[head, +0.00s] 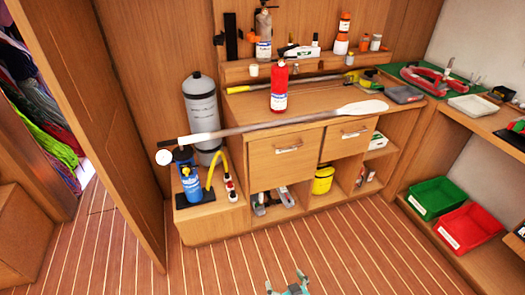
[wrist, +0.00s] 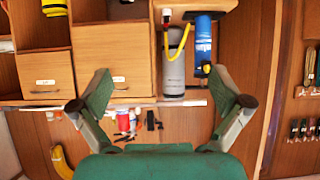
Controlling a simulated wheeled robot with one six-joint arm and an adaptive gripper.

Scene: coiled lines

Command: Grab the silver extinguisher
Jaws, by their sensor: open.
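The silver extinguisher (head: 263,36) stands upright on the upper shelf against the wood wall in the head view. It has a shiny grey body, a dark top and a pale label. I cannot pick it out surely in the wrist view. My gripper (head: 289,287) shows at the bottom edge of the head view, over the floor and well short of the shelf. In the wrist view my gripper (wrist: 160,75) has its green fingers spread wide with nothing held between them.
A red extinguisher (head: 279,90) stands on the counter below the shelf. A long oar (head: 270,123) crosses the counter front. A grey tank (head: 201,112) and blue canister (head: 188,178) stand at left. Green (head: 434,198) and red (head: 468,229) bins are at right. The middle floor is clear.

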